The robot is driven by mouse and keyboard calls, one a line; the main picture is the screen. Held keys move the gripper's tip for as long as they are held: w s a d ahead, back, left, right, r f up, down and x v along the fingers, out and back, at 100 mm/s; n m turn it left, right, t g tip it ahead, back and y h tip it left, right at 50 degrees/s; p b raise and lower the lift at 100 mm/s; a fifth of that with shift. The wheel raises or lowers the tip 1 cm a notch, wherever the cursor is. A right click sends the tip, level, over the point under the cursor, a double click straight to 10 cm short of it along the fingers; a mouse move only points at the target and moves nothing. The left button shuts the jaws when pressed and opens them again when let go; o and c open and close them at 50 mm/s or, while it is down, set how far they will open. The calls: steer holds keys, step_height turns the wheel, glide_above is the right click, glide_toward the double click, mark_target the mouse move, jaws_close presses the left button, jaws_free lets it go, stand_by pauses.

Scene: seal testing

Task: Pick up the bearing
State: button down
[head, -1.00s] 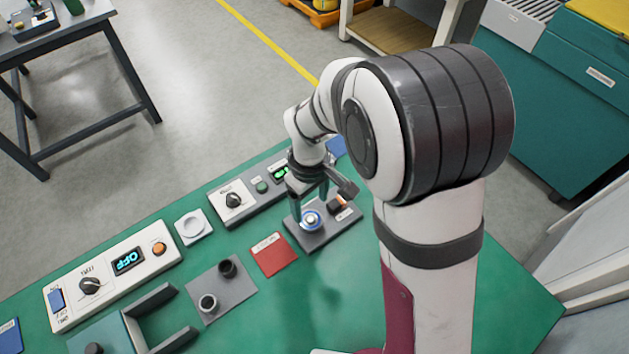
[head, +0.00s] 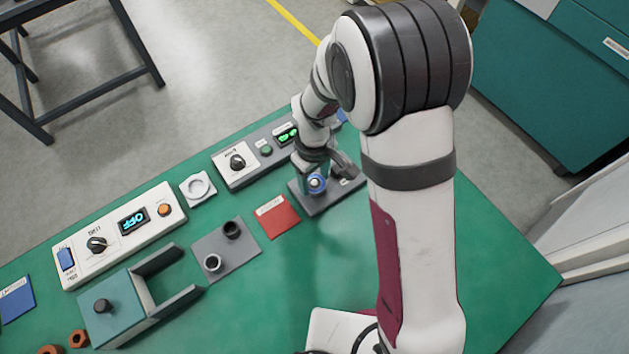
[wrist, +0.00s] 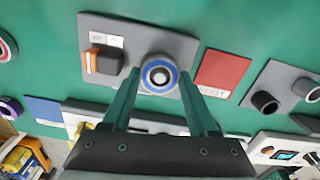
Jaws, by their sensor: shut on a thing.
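The bearing (head: 316,184) is a small round part with a blue ring and a pale metal centre. It sits on a dark grey plate (head: 322,205) at the far side of the green bench. I cannot tell any gap between bearing and plate.
An orange and black block (wrist: 104,61) stands on the same plate, close beside the bearing. A red card (head: 277,216) lies to the left. A grey plate with two cylinders (head: 226,250) and control boxes (head: 120,234) stand further left. The bench's front right is clear.

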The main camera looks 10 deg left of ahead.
steer(key=shift+r, duration=0.1)
steer(key=shift+r, duration=0.3)
steer(key=r, duration=0.2)
steer(key=d+r, duration=0.1)
steer(key=r, duration=0.1)
steer(key=d+r, duration=0.9)
steer(key=d, duration=0.1)
steer(key=shift+s+d, duration=0.35)
steer(key=shift+s, duration=0.05)
steer(key=shift+r, duration=0.1)
